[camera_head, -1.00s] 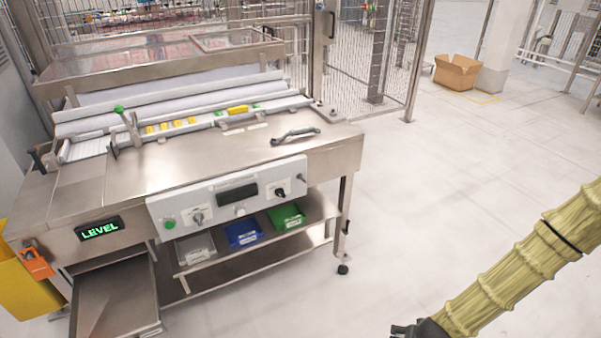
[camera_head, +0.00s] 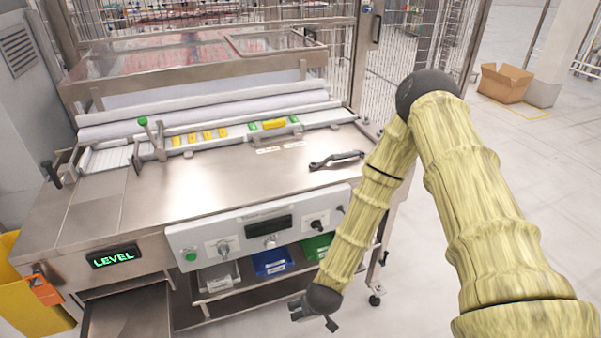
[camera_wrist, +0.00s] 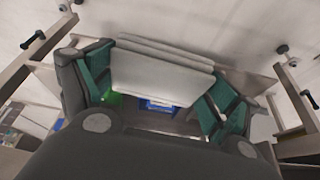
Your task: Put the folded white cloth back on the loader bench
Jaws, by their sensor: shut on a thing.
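The folded white cloth (camera_wrist: 160,72) is held between the green-padded fingers of my gripper (camera_wrist: 160,88) in the wrist view. It looks flat, with several folded layers along its far edge. In the head view my gripper (camera_head: 314,316) is low at the bottom edge, in front of the loader bench (camera_head: 225,185) and below its top. I cannot make out the cloth in the head view. The bench has a bare steel top in front of its rollers.
A dark-handled tool (camera_head: 337,160) lies on the bench top at the right. A control panel (camera_head: 265,232) runs along the front, above a shelf with blue (camera_head: 272,263) and green (camera_head: 317,247) bins. A yellow bin (camera_head: 35,305) stands at the left. The bench top's middle is clear.

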